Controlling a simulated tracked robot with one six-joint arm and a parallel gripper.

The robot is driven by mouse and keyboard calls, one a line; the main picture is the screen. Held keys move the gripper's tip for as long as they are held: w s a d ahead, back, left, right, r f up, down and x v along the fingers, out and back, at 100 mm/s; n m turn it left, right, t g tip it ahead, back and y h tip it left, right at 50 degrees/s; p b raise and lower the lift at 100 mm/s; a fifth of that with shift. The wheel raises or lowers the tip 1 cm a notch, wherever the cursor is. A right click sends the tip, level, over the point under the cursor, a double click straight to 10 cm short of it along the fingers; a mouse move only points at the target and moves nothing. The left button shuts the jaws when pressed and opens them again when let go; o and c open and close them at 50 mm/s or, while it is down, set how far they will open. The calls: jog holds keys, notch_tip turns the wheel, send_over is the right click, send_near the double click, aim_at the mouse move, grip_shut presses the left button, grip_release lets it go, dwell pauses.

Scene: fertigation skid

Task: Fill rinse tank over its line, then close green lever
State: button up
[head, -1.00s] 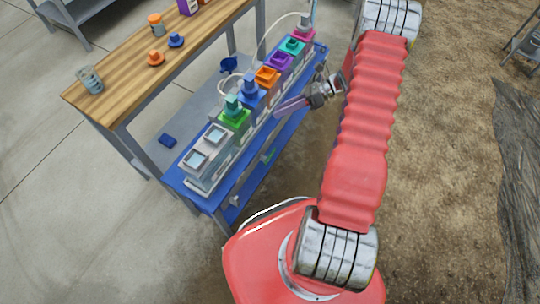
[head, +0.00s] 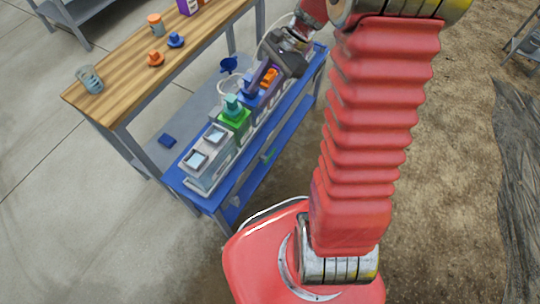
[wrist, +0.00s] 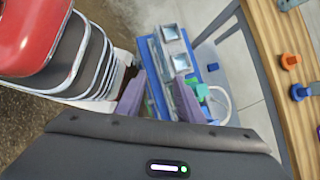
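My gripper (head: 262,82) hangs over the far half of the blue skid (head: 182,186). In the wrist view its two grey-purple fingers (wrist: 160,106) stand apart with nothing seen between them. Two clear square-topped tanks (head: 206,146) stand at the near end of the skid; they also show in the wrist view (wrist: 176,50). I cannot tell which one is the rinse tank, nor their fill lines or levels.
Beside the clear tanks are a green-topped unit (head: 234,118) and a blue one (head: 248,84). An orange unit (head: 269,77) is partly behind my gripper. A wooden bench (head: 125,85) with small parts and a glass jar (head: 89,79) runs along the left. Open floor lies right.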

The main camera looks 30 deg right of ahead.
jog(key=s+a+r+n+t+h, duration=0.2)
jog(key=s+a+r+n+h, duration=0.1)
jog(key=s+r+n, duration=0.4)
jog(key=s+a+r+n+t+h, duration=0.3)
jog(key=s+a+r+n, duration=0.1)
jog(key=s+r+n, duration=0.3)
jog(key=shift+s+r+n+h, duration=0.4)
jog(key=shift+s+n, duration=0.6)
jog(key=shift+s, duration=0.15)
jog(key=shift+a, duration=0.15)
jog(key=shift+c, duration=0.4)
